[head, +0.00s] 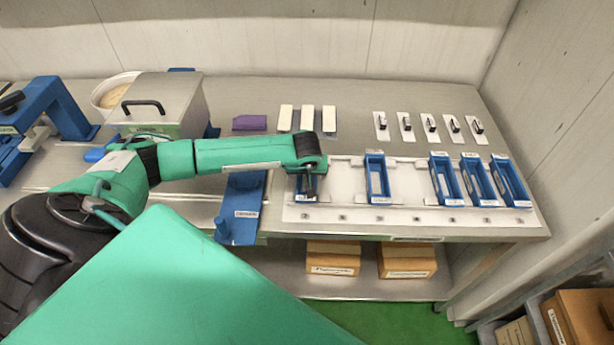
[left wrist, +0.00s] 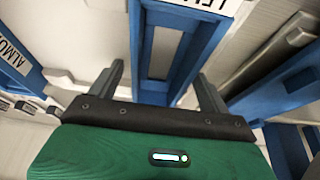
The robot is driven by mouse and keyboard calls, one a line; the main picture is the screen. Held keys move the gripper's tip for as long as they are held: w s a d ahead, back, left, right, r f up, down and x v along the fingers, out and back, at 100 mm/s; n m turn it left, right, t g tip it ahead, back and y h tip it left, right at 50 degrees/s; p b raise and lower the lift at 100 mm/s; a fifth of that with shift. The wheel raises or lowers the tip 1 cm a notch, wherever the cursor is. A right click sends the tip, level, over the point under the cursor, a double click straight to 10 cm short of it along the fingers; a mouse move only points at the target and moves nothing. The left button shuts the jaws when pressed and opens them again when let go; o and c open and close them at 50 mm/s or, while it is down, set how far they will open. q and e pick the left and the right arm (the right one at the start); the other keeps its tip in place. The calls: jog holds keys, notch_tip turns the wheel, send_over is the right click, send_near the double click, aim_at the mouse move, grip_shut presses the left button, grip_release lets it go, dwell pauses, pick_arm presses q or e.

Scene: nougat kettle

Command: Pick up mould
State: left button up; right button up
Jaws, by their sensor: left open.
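Several narrow blue open-topped moulds stand on a white board at the right of the bench. One mould (head: 300,196) is partly hidden under my left gripper (head: 311,187). Others stand to its right: one alone (head: 376,196), then a group of three at the right end (head: 444,181). In the left wrist view my left gripper (left wrist: 159,74) is open and empty. A blue mould (left wrist: 152,93) with a white label lies in line between its two fingers. I cannot tell how far the fingertips are above it. My right gripper is not in view.
A white board (head: 410,216) carries the moulds. Behind are white blocks (head: 307,118), small tagged cards (head: 429,127) and a purple block (head: 250,122). A metal box (head: 165,100) with a black handle stands left. A blue fixture (head: 240,215) is left of the gripper.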

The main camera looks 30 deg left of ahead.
pick_arm(q)
jog(key=shift+f, duration=0.15)
jog(key=shift+f+b, duration=0.1)
jog(key=shift+b, duration=0.35)
dwell(0.3)
jog(key=c, duration=1.3)
jog(key=shift+o, duration=0.2)
